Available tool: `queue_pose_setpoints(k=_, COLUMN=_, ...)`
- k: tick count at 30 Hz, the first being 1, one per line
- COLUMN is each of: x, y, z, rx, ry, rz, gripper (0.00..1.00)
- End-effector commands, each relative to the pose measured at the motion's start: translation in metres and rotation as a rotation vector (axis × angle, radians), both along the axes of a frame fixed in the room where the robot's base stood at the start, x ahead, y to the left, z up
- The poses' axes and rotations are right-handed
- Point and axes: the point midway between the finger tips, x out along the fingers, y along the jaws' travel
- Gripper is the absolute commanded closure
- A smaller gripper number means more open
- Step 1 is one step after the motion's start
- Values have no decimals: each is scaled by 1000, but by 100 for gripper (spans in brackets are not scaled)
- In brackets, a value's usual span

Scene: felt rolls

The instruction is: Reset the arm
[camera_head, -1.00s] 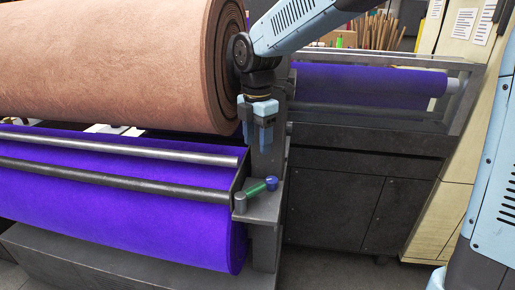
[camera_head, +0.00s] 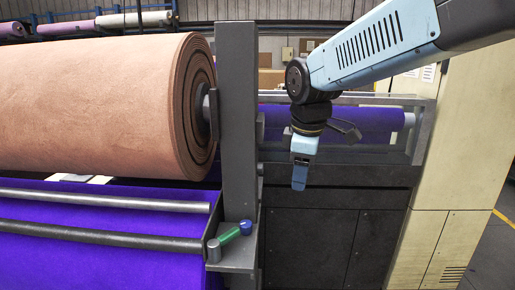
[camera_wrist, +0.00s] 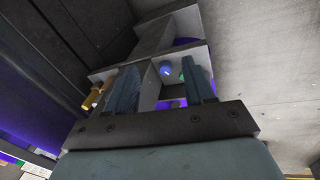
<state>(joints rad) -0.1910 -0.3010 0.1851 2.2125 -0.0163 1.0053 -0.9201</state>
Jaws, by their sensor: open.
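My gripper (camera_head: 300,182) hangs pointing down from my arm in the head view, in front of the dark cabinet and right of the grey post. It holds nothing that I can see. In the wrist view my gripper (camera_wrist: 161,85) shows two separated fingers with a gap between them. Below, on a small grey ledge (camera_head: 232,262), lie a grey piece (camera_head: 213,250), a green piece (camera_head: 229,237) and a blue piece (camera_head: 245,227) in a row. The blue piece also shows between the fingers in the wrist view (camera_wrist: 166,71), well apart from them.
A large brown felt roll (camera_head: 100,105) is left of the grey post (camera_head: 238,120). Purple felt (camera_head: 90,212) with two bars lies below it. Another purple roll (camera_head: 375,122) is behind my gripper. A cream cabinet (camera_head: 460,150) stands at right.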

Motion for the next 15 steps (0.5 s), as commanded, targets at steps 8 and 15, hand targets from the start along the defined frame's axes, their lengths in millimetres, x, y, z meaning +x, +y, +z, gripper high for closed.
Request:
queue_pose_setpoints(k=8, x=-46, y=-73, z=9, rx=156, ry=-107, rz=-542, gripper=47)
queue_pose_setpoints(k=15, x=-88, y=-118, z=5, rx=325, ry=-180, rz=-970, gripper=47)
